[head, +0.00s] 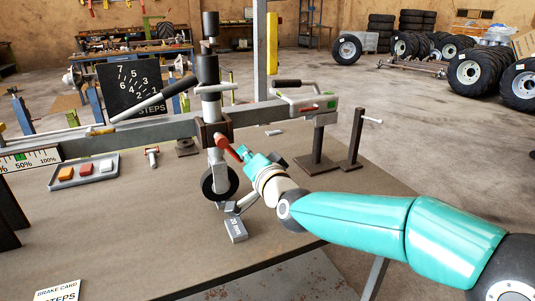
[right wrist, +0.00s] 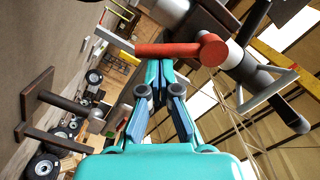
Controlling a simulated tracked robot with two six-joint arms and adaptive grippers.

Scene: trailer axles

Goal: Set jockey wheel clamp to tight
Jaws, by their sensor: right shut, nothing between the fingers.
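The jockey wheel (head: 219,184) hangs on its upright tube below the grey drawbar. A brown clamp (head: 205,134) holds the tube at the bar. The red clamp handle (head: 229,147) points down and right from the clamp in the head view. In the right wrist view the red handle (right wrist: 170,49) lies across, just beyond my fingertips. My right gripper (head: 244,153) is shut and empty at the handle's free end. In the right wrist view its closed fingers (right wrist: 160,70) point at the handle; I cannot tell whether they touch it. My left gripper is out of view.
A grey block marked 20 mm (head: 236,230) lies under my right gripper. A hitch with a black grip (head: 300,97) and brown posts (head: 318,155) stand to the right. The front table is mostly clear.

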